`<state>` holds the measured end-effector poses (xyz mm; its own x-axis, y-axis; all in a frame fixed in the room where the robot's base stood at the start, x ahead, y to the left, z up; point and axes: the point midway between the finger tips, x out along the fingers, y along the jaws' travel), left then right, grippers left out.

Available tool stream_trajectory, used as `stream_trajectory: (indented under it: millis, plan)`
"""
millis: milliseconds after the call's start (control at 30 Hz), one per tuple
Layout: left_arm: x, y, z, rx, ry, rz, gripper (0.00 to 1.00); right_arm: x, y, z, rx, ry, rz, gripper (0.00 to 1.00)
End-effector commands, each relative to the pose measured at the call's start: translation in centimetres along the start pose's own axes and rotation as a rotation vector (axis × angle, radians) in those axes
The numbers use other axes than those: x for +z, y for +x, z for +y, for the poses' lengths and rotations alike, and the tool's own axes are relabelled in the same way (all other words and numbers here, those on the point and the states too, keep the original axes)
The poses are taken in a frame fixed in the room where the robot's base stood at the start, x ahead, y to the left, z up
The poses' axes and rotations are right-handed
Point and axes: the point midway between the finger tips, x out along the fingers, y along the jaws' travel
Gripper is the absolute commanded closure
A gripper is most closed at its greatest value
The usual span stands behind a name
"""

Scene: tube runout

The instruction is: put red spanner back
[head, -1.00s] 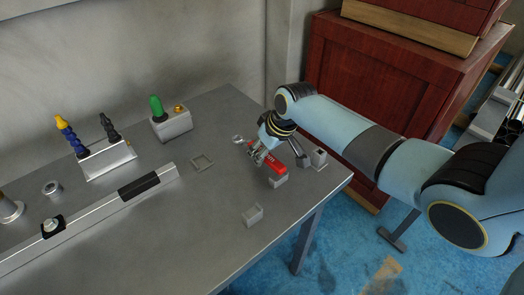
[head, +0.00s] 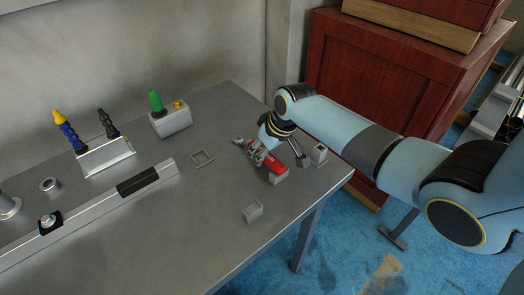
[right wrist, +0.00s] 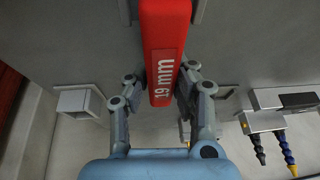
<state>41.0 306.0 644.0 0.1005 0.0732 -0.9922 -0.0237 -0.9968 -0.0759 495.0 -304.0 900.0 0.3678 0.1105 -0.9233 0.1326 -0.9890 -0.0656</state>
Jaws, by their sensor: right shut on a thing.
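The red spanner (head: 275,165) lies near the right end of the bench in the head view. In the right wrist view the red handle (right wrist: 165,45), marked "19 mm", runs between the fingers of my right gripper (right wrist: 160,82). Grey walls flank the handle at the top there. My left gripper is out of view.
Small grey holders stand at the bench's right edge (head: 319,154) and front (head: 252,211). Farther left are a green-topped box (head: 172,122), a hose block (head: 108,158) and a long rail (head: 90,216). Bench between is clear.

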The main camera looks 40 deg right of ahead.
Motion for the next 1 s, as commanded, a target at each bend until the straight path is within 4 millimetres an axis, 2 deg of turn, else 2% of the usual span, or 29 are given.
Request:
stream_trajectory:
  millis: [333,367,533,733,900,1000]
  plan:
    - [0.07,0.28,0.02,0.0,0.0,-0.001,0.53,0.13,0.4,0.02,0.0,0.0,0.0,1.0]
    - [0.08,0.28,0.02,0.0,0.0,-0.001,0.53,0.13,0.4,0.02,0.0,0.0,0.001,0.74]
    - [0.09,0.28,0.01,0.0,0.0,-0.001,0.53,0.14,0.4,0.03,0.0,0.0,0.0,0.52]
    - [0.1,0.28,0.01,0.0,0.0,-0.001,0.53,0.15,0.4,0.03,0.0,0.0,0.0,0.51]
    - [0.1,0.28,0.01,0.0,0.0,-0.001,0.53,0.19,0.42,0.03,0.0,0.0,-0.001,0.29]
    - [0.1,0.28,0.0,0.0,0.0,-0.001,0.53,0.19,0.42,0.04,0.0,0.0,-0.001,0.28]
